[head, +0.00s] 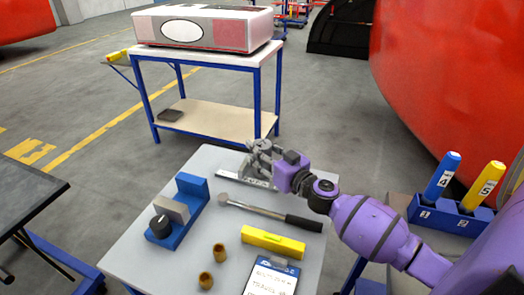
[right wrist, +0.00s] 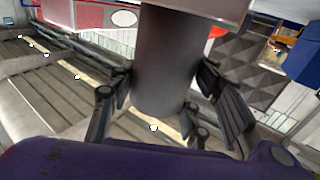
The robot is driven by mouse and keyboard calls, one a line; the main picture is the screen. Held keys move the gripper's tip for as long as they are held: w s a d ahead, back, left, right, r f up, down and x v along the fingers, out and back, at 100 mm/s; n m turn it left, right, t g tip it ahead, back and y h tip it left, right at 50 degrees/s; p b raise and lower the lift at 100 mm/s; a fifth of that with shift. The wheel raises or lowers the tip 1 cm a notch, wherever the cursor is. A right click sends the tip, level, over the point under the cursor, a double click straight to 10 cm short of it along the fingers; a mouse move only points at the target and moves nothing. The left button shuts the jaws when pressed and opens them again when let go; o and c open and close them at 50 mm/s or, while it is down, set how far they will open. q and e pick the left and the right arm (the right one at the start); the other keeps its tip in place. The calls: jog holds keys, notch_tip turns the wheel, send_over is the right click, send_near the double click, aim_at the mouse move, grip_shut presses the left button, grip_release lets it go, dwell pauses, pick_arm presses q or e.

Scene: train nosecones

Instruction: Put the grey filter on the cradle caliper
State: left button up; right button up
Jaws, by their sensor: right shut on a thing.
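My right gripper (head: 258,152) is over the far edge of the grey table, its arm coming in from the right. In the right wrist view its fingers (right wrist: 165,105) are shut on a dark grey cylinder, which I take for the grey filter (right wrist: 165,60). In the head view the fingers mostly hide it. A blue fixture (head: 192,188) with a grey block and black knob lies on the table's left side; I cannot tell whether it is the cradle caliper. A flat grey piece with dark marks (head: 240,178) lies just below the gripper, partly hidden. My left gripper is not in view.
On the grey table (head: 140,262) lie a torque wrench (head: 265,211), a yellow case (head: 272,241), two brass bushings (head: 219,252) and a blue-and-white labelled board (head: 268,278). A blue rack (head: 455,215) with blue and yellow cylinders stands right. A workbench (head: 205,125) stands behind.

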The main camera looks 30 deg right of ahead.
jog(key=shift+f, duration=0.1)
jog(key=o, duration=1.3)
jog(key=shift+c, duration=0.2)
jog(key=shift+o, duration=0.4)
pick_arm(q)
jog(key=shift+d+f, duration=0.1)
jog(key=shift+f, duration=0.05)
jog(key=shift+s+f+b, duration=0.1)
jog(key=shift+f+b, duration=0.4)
jog(key=shift+b, duration=0.15)
pick_arm(e)
jog(key=s+d, duration=0.2)
jog(key=s, duration=1)
jog(key=shift+w, duration=0.1)
